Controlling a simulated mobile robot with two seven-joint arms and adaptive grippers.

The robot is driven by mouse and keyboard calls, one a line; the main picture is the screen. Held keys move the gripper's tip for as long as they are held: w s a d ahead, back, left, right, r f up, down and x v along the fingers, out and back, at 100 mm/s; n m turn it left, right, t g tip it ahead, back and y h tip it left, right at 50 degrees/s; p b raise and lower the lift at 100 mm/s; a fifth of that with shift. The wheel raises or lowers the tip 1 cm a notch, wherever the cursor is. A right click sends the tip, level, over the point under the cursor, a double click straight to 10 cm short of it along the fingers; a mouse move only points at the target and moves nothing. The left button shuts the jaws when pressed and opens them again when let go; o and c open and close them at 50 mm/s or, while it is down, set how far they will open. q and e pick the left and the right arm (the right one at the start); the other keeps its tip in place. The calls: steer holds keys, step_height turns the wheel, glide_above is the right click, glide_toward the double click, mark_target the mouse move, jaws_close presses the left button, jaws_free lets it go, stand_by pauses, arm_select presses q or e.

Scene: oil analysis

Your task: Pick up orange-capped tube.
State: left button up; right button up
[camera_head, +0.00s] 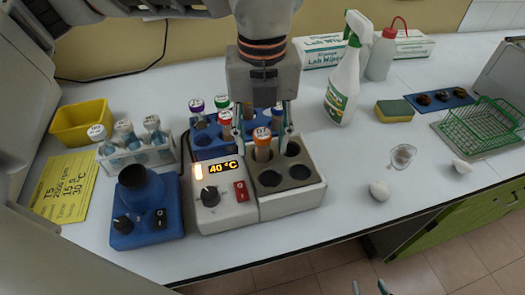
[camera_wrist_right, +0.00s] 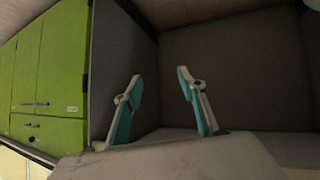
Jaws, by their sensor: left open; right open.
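The orange-capped tube (camera_head: 262,152) stands upright in a hole of the heater block (camera_head: 310,192), whose display reads 40 °C. My left gripper (camera_head: 262,138) comes down from above. Its open fingers are on either side of the tube's cap, seemingly with gaps; exact contact cannot be told. My right gripper (camera_head: 372,288) is at the bottom edge of the head view, away from the table top. The right wrist view shows its open, empty fingers (camera_wrist_right: 158,92).
A blue rack (camera_head: 208,150) with purple-, green-, red- and blue-capped tubes is directly behind the heater. A blue mixer (camera_head: 145,228) and a rack of white-capped bottles (camera_head: 160,155) stand left. A spray bottle (camera_head: 342,95) and sponge (camera_head: 394,111) are right.

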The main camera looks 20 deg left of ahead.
arm_select(q)
jaws_close()
